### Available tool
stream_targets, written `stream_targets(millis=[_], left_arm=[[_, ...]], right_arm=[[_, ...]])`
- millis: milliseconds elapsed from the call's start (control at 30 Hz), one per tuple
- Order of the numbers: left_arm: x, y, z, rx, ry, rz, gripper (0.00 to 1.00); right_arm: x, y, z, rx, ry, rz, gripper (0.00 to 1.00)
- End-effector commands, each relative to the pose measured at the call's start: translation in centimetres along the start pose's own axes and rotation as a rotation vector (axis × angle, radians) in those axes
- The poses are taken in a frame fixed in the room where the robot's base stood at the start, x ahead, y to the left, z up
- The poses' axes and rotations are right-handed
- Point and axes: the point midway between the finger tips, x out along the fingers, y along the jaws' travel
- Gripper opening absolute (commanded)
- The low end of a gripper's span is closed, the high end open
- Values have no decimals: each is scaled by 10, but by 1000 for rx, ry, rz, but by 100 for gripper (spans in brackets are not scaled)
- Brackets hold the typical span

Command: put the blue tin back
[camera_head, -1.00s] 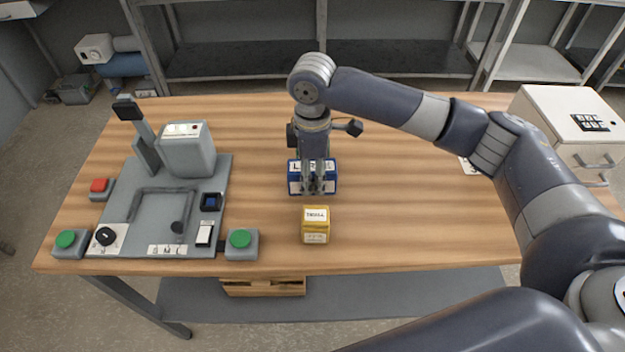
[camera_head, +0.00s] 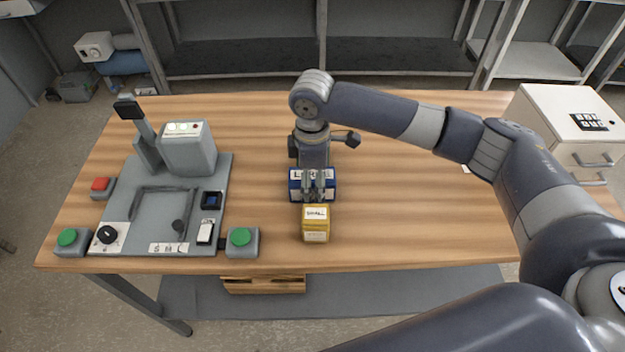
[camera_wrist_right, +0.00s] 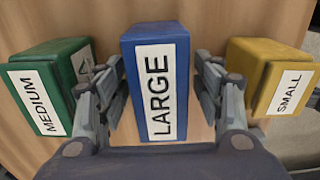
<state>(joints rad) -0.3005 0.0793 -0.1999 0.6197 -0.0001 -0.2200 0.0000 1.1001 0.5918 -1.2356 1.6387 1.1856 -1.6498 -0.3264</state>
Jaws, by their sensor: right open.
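The blue tin (camera_head: 296,184), labelled LARGE, stands on the wooden table near its middle, just behind the yellow tin (camera_head: 316,224). My right gripper (camera_head: 320,186) is over the blue tin, pointing down. In the right wrist view the blue tin (camera_wrist_right: 157,80) is between the two open fingers, one on each side and close to it. I cannot tell whether either finger touches it. The yellow tin, labelled SMALL, is to the right there (camera_wrist_right: 275,80), and a green tin (camera_wrist_right: 45,90), labelled MEDIUM, is to the left. The green tin is hidden in the head view. My left gripper is out of view.
A grey machine plate (camera_head: 180,195) with buttons and a boxy unit takes up the table's left side. A green button box (camera_head: 242,240) is left of the yellow tin. A white drawer cabinet (camera_head: 560,115) stands at the right. The table right of the tins is clear.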

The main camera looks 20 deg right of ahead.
Motion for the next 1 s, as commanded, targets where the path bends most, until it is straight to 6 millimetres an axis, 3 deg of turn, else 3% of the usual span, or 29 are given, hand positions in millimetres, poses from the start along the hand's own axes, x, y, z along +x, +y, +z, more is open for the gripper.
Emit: stream_targets(millis=[167,500,700,1000], left_arm=[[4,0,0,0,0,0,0],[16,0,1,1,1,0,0],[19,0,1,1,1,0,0],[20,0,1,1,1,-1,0]], right_arm=[[-11,1,0,0,1,2,61],[-80,1,-1,-1,3,4,61],[-112,1,-1,1,2,2,61],[-123,0,0,1,0,0,61]])
